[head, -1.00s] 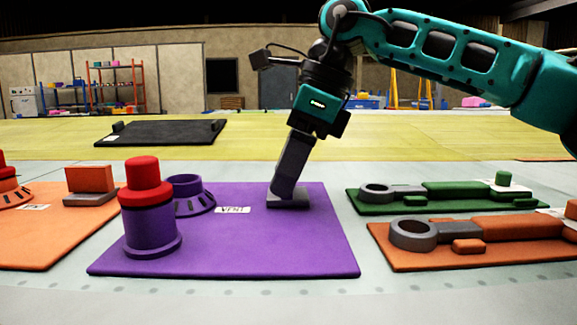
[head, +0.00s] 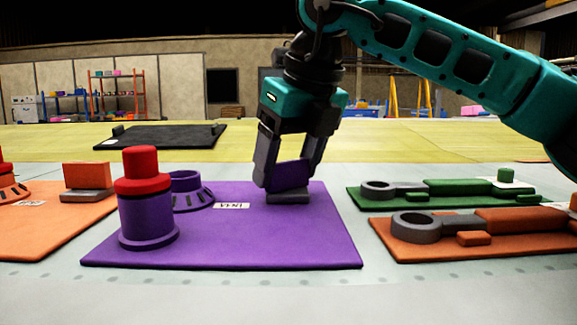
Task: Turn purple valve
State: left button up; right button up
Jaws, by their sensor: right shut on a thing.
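The purple board (head: 250,245) lies on the light grey surface in the middle of the head view. On it, a purple block-shaped valve handle (head: 287,174) stands on a small grey base (head: 288,197) at the right back. My right gripper (head: 287,180) comes down from above, with one finger at each side of the purple handle, and is shut on it. Also on the board are a purple cylinder with a red cap (head: 146,205) and a purple ring-like flange (head: 187,190) behind it. My left gripper is out of view.
An orange board (head: 50,225) with an orange block (head: 87,175) lies to the left. A green board (head: 400,205) and an orange board (head: 480,246), each carrying a grey-ringed part, lie to the right. A black plate (head: 160,136) lies behind on the yellow floor.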

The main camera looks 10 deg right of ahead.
jog(key=m+h, duration=0.1)
jog(key=m, duration=0.1)
jog(key=shift+r+m+t, duration=0.1)
jog(key=shift+m+t, duration=0.2)
jog(key=shift+m, duration=0.1)
jog(key=shift+w+r+m+h+b, duration=0.1)
jog(key=shift+m+h+b, duration=0.45)
jog(key=shift+m, duration=1.65)
jog(key=shift+h, duration=0.35)
jog(key=o, duration=1)
jog(key=shift+o, duration=0.2)
jog(key=shift+p, duration=0.3)
jog(key=p+v, duration=0.3)
jog(key=v, duration=0.9)
jog(key=shift+r+p, duration=0.3)
jog(key=shift+r, duration=0.05)
